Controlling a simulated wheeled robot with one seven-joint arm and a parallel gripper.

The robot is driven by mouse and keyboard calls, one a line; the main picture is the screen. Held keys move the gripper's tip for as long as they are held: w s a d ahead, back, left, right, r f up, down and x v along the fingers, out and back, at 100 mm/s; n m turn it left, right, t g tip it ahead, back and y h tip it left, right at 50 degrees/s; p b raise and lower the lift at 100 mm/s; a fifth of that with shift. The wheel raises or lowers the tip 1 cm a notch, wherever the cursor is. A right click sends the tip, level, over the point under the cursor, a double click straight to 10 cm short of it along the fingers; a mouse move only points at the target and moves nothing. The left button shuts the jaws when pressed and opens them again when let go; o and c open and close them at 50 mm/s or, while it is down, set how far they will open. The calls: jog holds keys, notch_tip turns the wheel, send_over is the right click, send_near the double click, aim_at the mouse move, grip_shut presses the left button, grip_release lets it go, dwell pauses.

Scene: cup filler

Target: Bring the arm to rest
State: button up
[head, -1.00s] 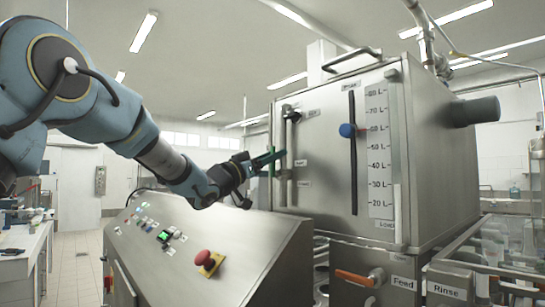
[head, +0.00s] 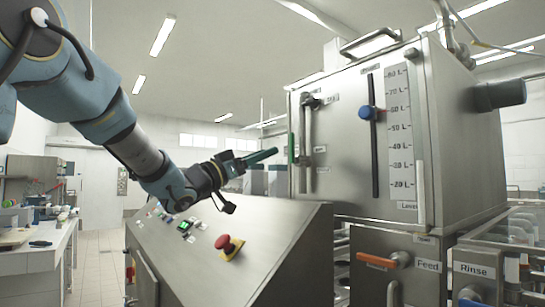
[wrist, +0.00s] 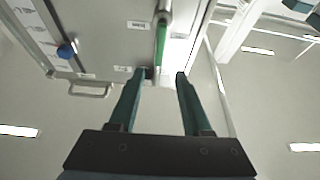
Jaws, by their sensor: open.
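My gripper (head: 266,156) is in the middle of the head view, to the left of the steel tank's front, above the sloped control panel (head: 232,225). Its green-tinted fingers point right, toward the tank's vertical handle (head: 307,135). In the wrist view my gripper (wrist: 163,76) is open, with its two fingers apart. The handle (wrist: 161,45), with a green part, appears beyond the fingertips in that view, and nothing shows held between them. In the head view the fingertips look a little short of the handle.
The steel tank (head: 450,140) carries a litre scale (head: 399,125) and a blue slider knob (head: 367,113). A red stop button (head: 223,241) sits on the panel. An orange Feed handle (head: 380,261) is below the tank. A bench (head: 35,240) stands at the left.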

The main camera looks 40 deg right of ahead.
jog(key=shift+a+f, duration=0.1)
jog(key=shift+a, duration=0.05)
dwell(0.4)
jog(key=w+a+f+n+t+y, duration=1)
jog(key=w+a+f+t+y, duration=0.2)
jog(key=w+a+f, duration=0.65)
jog(key=s+a+f+n+g+y, duration=0.2)
jog(key=s+a+f+n+y, duration=0.15)
jog(key=a+f, duration=0.65)
jog(key=s+a+f+n+g+y, duration=0.2)
jog(key=s+a+f+y, duration=0.25)
jog(key=a+f, duration=0.6)
jog(key=s+a+f+n+g+y, duration=0.1)
jog(key=s+a+f+g, duration=0.1)
jog(key=s+a, duration=0.3)
jog(key=s+a+f+g+y, duration=0.1)
jog(key=s+a+g, duration=0.2)
jog(key=s+a, duration=0.2)
jog(key=shift+s+a+f+n, duration=0.15)
jog(key=shift+s+f+n, duration=0.2)
jog(key=shift+s, duration=0.9)
